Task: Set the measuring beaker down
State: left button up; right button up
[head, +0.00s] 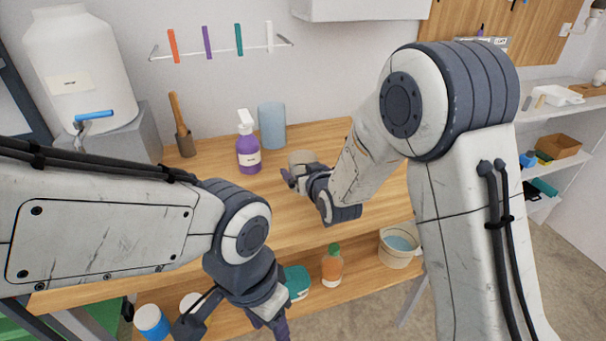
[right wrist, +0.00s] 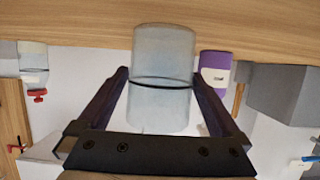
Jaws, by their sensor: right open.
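The measuring beaker (head: 300,157), a short clear cylinder, stands upright on the wooden worktop in the head view, just behind my right gripper (head: 288,181). In the right wrist view, which is upside down, a clear beaker (right wrist: 163,60) with a dark ring is between the spread fingers of my right gripper (right wrist: 163,85). Its base meets the wood. Gaps show beside it, and my right gripper is open. My left gripper (head: 232,326) hangs low in front of the bench, fingers apart and empty.
A purple spray bottle (head: 249,154) and a blue cylinder (head: 271,126) stand behind the beaker. A wooden-handled tool (head: 182,130) is at the back left. The worktop's front middle is clear.

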jog(key=shift+c, duration=0.3)
jog(key=c, duration=1.2)
